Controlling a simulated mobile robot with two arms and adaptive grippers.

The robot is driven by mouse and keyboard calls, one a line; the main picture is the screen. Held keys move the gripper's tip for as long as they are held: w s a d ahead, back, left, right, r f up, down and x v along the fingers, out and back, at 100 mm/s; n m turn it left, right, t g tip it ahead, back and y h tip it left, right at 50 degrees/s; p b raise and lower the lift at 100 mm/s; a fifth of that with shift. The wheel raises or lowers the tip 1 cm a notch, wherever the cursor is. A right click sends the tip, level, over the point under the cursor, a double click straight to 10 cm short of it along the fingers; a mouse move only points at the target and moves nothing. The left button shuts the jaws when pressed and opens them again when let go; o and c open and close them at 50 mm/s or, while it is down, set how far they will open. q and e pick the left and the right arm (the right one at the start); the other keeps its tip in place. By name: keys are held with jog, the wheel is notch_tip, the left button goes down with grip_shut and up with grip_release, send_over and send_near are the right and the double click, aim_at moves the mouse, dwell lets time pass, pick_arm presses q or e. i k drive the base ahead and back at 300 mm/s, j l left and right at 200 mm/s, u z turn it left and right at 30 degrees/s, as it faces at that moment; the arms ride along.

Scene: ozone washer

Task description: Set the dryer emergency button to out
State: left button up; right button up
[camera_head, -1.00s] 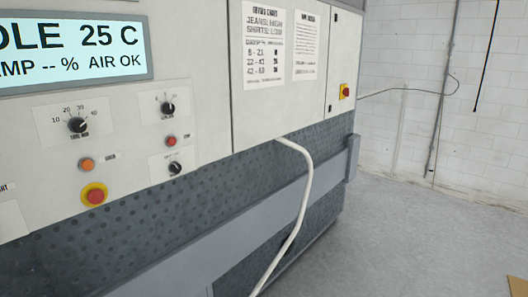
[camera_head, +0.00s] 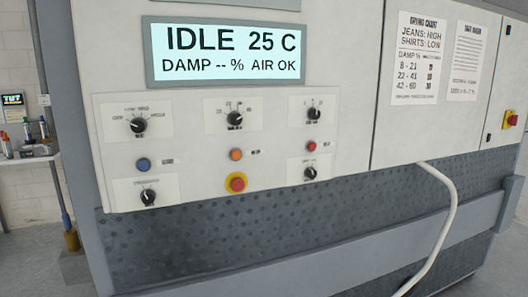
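The dryer (camera_head: 350,110) fills most of the head view. A red mushroom-style button on a yellow ring, the emergency button (camera_head: 237,183), sits low in the middle of its control panel, below an orange button (camera_head: 236,155). From this angle I cannot tell whether it is pressed in or out. The display (camera_head: 228,53) reads IDLE 25 C, DAMP -- %, AIR OK. Neither of my grippers is in view.
Several black knobs, a blue button (camera_head: 143,164) and a small red button (camera_head: 312,146) surround it. A white hose (camera_head: 447,215) hangs at the right. A red and yellow switch (camera_head: 511,118) is at the far right. A side table (camera_head: 25,158) with small items stands at the left.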

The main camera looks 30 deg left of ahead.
aim_at(236, 185)
jog(key=u, duration=1.25)
